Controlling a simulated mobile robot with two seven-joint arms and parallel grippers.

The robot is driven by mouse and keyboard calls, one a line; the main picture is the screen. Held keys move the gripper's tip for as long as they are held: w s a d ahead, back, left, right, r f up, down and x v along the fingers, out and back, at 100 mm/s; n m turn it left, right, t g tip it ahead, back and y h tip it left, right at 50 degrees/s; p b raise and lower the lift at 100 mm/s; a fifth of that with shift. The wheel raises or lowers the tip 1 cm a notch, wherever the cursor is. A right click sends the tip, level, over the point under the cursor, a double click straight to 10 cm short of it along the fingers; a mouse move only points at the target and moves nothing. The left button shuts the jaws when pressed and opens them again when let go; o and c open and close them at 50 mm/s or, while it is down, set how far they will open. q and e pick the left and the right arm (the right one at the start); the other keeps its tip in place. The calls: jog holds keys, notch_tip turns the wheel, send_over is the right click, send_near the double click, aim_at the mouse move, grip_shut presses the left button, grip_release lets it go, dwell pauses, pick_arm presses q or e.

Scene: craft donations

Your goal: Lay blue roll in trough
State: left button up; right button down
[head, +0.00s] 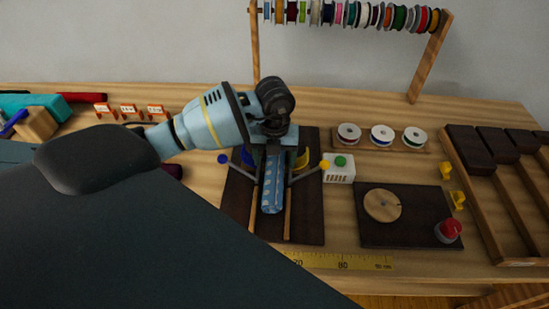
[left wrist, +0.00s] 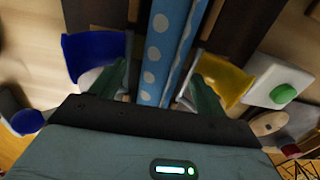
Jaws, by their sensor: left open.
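The blue roll (head: 272,194), pale-spotted, lies lengthwise between two wooden rails (head: 289,212) on a dark board (head: 312,210), which looks like the trough. Its far end is hidden under my left gripper (head: 275,152). In the left wrist view the spotted roll (left wrist: 157,60) runs between the fingers of my left gripper (left wrist: 163,88). The fingers are open, one on each side, with gaps to the roll. A blue curved flap (left wrist: 95,52) and a yellow one (left wrist: 222,80) flank it. Whether the roll touches the trough bottom is unclear. My right gripper is not in view.
Levers with a blue knob (head: 222,159) and a yellow knob (head: 324,165) stick out beside the rails. A white box with a green button (head: 340,161) stands close on the right. Further right are a dark board with a wooden disc (head: 382,205) and a red button (head: 448,231).

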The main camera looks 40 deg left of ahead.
pick_arm(q)
notch_tip(320, 180, up, 7)
jog(key=shift+r, duration=0.2)
jog(key=shift+f, duration=0.1)
dwell(0.8)
